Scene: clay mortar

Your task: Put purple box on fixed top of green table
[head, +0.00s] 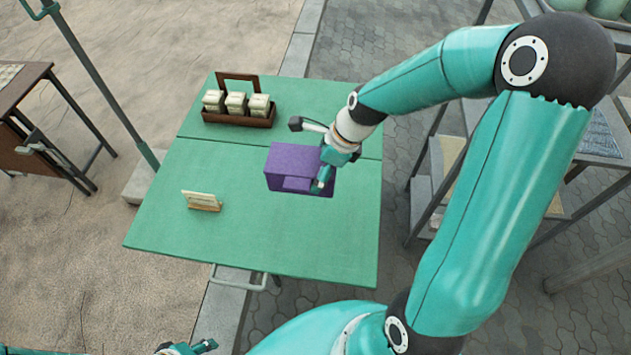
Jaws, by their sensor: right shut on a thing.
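The purple box (291,158) is at the right half of the green table (240,242), close to the seam that crosses the tabletop. Most of the box is on the near side of the seam. I cannot tell whether it rests on the surface or is slightly above it. My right gripper (322,183) is shut on the box at its right front side and hides part of it. My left gripper (190,348) shows only partly at the bottom edge, far from the box, and its opening is unclear.
A brown caddy (238,118) with white containers stands on the table's far section. A small card stand (202,201) is on the near section at left. A metal handle (238,284) projects from the near edge. A pole (105,92) stands at left. The table's near middle is clear.

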